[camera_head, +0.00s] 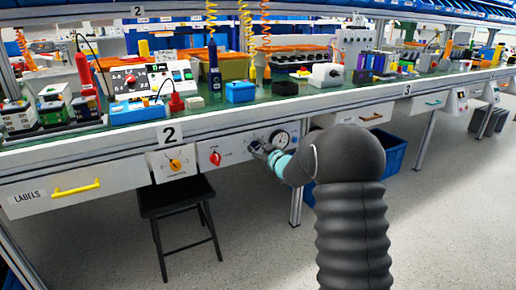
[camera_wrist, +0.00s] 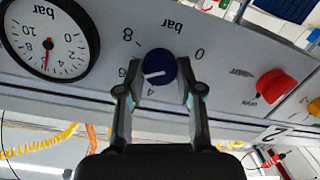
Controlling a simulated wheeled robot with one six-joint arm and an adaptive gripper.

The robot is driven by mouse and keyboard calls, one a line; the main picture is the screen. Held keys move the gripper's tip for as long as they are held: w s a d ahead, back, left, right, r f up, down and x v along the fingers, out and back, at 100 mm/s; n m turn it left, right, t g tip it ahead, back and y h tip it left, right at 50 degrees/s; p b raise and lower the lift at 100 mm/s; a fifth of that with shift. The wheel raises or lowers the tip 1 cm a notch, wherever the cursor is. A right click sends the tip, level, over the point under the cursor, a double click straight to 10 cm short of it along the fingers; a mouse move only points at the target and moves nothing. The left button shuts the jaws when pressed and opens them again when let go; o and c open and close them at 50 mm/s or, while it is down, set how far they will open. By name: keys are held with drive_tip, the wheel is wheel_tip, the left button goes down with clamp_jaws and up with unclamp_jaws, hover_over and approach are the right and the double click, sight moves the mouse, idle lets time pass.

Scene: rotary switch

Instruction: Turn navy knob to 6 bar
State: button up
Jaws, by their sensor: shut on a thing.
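The navy knob (camera_wrist: 160,66) sits on a pale panel between printed numbers, which appear upside down in the wrist view. My gripper (camera_wrist: 160,78) is shut on the knob, one finger on each side. The knob's white pointer line faces left and slightly down, roughly toward the 6, with the 4 below it. The round bar gauge (camera_wrist: 47,42) is left of the knob, its red needle pointing down.
A red knob (camera_head: 215,158) and a yellow knob (camera_head: 175,165) are on the panels to the left. A black stool (camera_head: 175,195) stands below. The bench edge (camera_head: 230,117) runs above the panels. A blue bin (camera_head: 394,150) is under the bench at right.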

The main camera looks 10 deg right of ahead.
drive_tip(key=shift+r, duration=0.1)
drive_tip(key=o, duration=1.2)
drive_tip(key=shift+c, duration=0.2)
drive_tip(key=v, duration=1.2)
drive_tip(key=shift+f, duration=0.2)
